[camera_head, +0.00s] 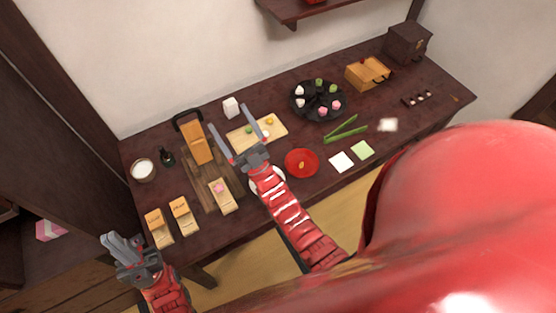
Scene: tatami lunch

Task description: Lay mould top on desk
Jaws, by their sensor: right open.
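I cannot tell for certain which wooden piece is the mould top. An orange-brown wooden block (196,142) lies at the back left of the dark desk (300,205), by a dark slatted board (192,175). A pale wooden piece with a pink sweet (224,200) lies nearer the front. My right gripper (231,118) is open over the desk, its fingers spread between the wooden block and a pale board (258,136). Nothing shows between them. My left gripper (112,240) is off the desk's front left corner; its jaw opening is unclear.
Two labelled wooden pieces (159,238) (185,225) lie at the front left. A white bowl (143,171), a red plate (301,163), a black round tray (318,117) and green sticks (347,129) crowd the desk. Its front right is mostly bare.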

